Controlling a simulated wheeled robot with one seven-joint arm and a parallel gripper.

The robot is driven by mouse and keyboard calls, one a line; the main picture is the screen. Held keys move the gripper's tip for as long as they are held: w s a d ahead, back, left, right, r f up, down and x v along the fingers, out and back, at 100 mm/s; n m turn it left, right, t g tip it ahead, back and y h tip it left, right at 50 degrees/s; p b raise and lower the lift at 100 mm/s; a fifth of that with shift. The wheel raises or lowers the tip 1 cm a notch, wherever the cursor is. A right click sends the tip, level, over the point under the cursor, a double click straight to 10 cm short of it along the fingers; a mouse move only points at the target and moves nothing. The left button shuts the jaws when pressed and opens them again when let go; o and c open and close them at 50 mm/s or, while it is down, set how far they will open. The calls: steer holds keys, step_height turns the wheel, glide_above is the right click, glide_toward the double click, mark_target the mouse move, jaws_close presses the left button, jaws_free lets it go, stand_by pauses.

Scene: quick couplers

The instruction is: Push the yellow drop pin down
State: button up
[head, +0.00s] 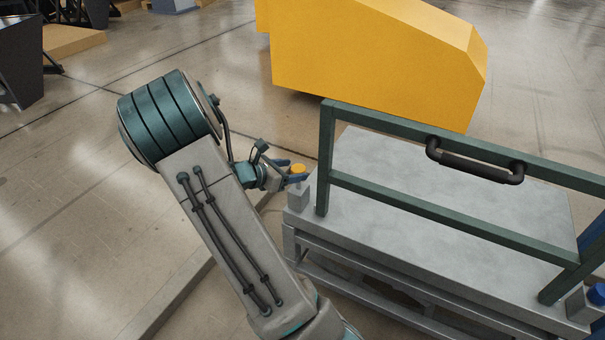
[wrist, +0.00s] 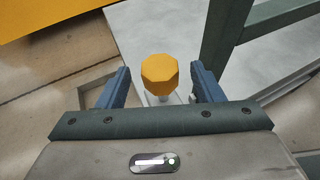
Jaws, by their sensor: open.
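The yellow drop pin (head: 298,169) has a yellow faceted knob and stands on a small grey block (head: 298,193) at the left corner of the grey metal cart. In the wrist view the yellow knob (wrist: 159,74) is between the two blue fingers, with a gap on each side. A short pale shaft shows under the knob. My gripper (wrist: 160,82) is open and empty around the knob. In the head view my gripper (head: 294,178) is at the pin from the left, and its fingers partly hide the knob's lower part.
A green frame (head: 326,160) with a black handle (head: 475,165) stands on the cart (head: 400,230), just right of the pin. A blue knob (head: 597,293) is at the cart's right end. A large yellow body (head: 375,60) stands behind. Open floor lies left.

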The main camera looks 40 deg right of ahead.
mark_target(296, 169)
steer(key=b+x, duration=0.1)
steer(key=x, duration=0.4)
